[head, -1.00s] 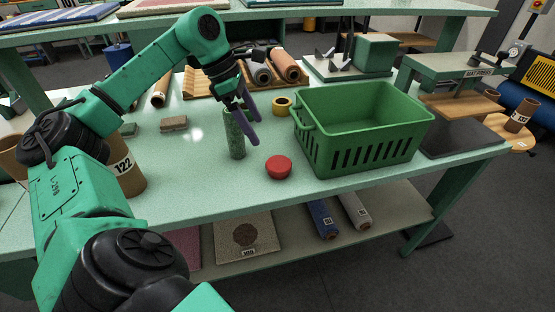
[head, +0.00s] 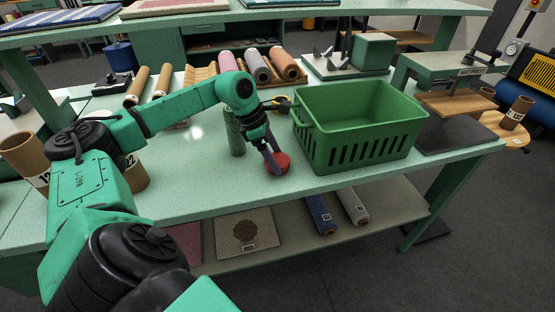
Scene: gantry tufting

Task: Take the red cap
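The red cap (head: 284,163) lies on the pale green bench top, left of the green basket. My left gripper (head: 272,161) points down at the cap, its purple fingers in front of and over the cap's left part. I cannot tell whether the fingers are shut on the cap or still apart around it. A speckled green cylinder (head: 235,135) stands upright just left of the gripper. My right gripper is not in view.
The green basket (head: 350,155) stands close to the right of the cap. Several yarn rolls (head: 258,66) rest on a wooden rack behind. Cardboard tubes (head: 27,158) stand at the left. The bench front is clear.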

